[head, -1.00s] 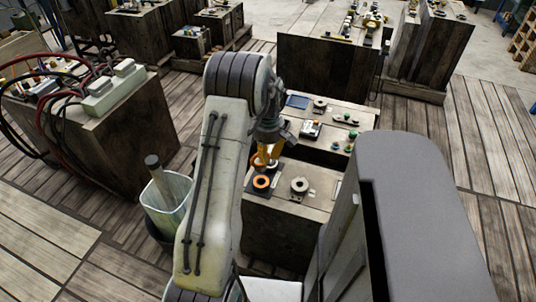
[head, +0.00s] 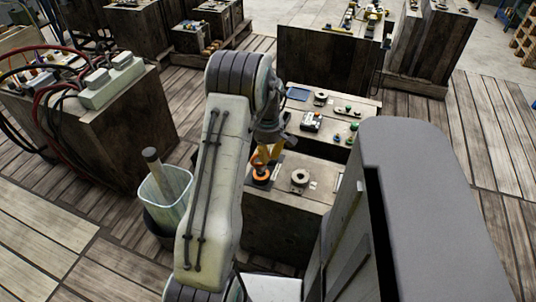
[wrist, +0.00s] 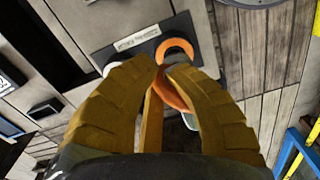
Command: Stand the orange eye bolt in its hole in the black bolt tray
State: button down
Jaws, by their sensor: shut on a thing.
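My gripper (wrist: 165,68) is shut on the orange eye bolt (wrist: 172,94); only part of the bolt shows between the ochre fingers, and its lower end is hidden. The black bolt tray (wrist: 105,57), with a pale label, lies just beyond the fingertips. An orange ring (wrist: 178,44) shows on the tray, partly covered by the fingers. In the head view my gripper (head: 261,160) is just above and behind this orange ring (head: 261,174). I cannot tell whether the bolt touches the tray.
A grey round part (head: 299,177) sits to the right on the same wooden block. Behind it, a further block carries a blue tray (head: 298,94) and several small parts. A bucket (head: 165,188) stands on the floor to the left.

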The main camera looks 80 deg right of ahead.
jog(key=shift+f+b, duration=1.05)
jog(key=shift+f, duration=0.4)
dwell(2.0)
jog(key=c, duration=1.2)
grip_release()
notch_tip(320, 180, up, 12)
